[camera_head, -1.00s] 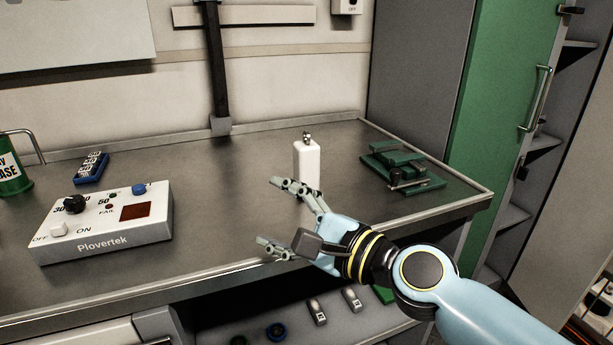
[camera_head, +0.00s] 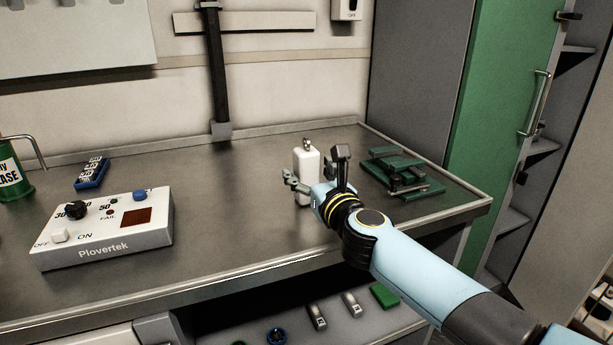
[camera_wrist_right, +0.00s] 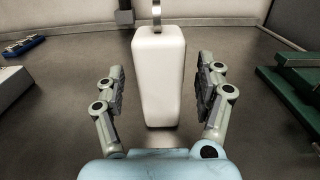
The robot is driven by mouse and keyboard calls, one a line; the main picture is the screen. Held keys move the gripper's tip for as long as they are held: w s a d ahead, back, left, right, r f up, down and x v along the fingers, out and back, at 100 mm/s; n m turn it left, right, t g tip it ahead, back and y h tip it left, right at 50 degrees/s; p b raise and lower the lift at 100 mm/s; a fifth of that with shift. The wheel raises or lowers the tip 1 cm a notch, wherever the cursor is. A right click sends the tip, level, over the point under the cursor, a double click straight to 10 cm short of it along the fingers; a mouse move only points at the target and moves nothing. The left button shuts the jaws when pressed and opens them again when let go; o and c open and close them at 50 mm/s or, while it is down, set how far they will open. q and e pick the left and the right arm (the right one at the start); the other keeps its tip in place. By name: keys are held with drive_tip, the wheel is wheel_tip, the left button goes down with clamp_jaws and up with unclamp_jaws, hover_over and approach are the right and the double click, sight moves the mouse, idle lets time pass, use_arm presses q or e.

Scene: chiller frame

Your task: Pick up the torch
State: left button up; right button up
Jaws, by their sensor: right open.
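The torch appears to be the white upright block (camera_head: 307,161) with a small metal fitting on top, standing on the grey bench. It also shows in the right wrist view (camera_wrist_right: 159,65), centred between my fingers. My right gripper (camera_head: 302,185) is open around its lower part, one finger on each side. In the right wrist view, gaps show between both fingers (camera_wrist_right: 160,85) and the block. The arm hides part of the block's lower right side in the head view. My left gripper is not in view.
A Plovertek control box (camera_head: 103,232) sits on the bench at left, with a blue block (camera_head: 91,173) behind it. A green clamp-like fixture (camera_head: 402,175) stands right of the gripper. A green can (camera_head: 12,182) is at far left. The bench middle is clear.

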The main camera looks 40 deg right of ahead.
sight(309, 149)
drive_tip(key=shift+x, duration=1.15)
drive_tip(key=shift+c, duration=0.2)
clamp_jaws()
drive_tip(key=shift+r+p, duration=0.5)
drive_tip(key=shift+r, duration=0.1)
wheel_tip(309, 149, up, 4)
drive_tip(key=p, duration=0.3)
drive_tip(key=shift+f, duration=0.1)
drive_tip(key=s+d+r+p, duration=0.1)
drive_tip(key=s+d+r, duration=0.1)
drive_tip(key=d, duration=0.3)
drive_tip(key=s+d+r+p, duration=0.1)
drive_tip(key=s+d+r, duration=0.2)
drive_tip(key=d+r, duration=0.1)
drive_tip(key=shift+d, duration=0.8)
